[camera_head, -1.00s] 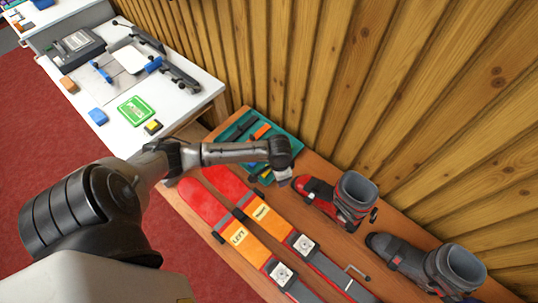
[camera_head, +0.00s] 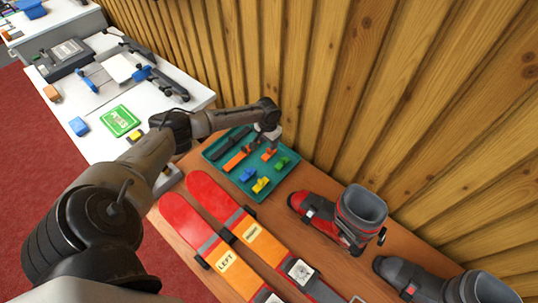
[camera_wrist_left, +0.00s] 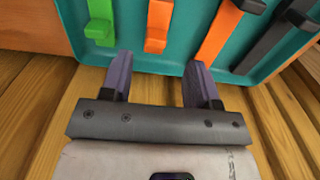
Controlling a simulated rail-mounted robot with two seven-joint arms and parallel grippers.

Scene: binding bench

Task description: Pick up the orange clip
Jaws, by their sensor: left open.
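The orange clip (camera_head: 268,156) lies in the teal tray (camera_head: 213,164), at the tray's wall side. My left gripper (camera_head: 271,146) is above that far edge of the tray, close to the clip. In the left wrist view the orange clip (camera_wrist_left: 157,24) lies ahead of the two fingertips, roughly midway between them sideways. The left gripper (camera_wrist_left: 158,72) is open and empty there. I cannot tell its exact height over the tray. My right gripper is in neither view.
The tray also holds a green clip (camera_head: 282,163), a blue clip (camera_head: 248,174), a yellow clip (camera_head: 261,185) and a long orange tool (camera_head: 236,159) beside dark tools. Red-tipped skis (camera_head: 181,215) and a ski boot (camera_head: 345,212) stand nearby. The plank wall (camera_head: 330,70) is close behind.

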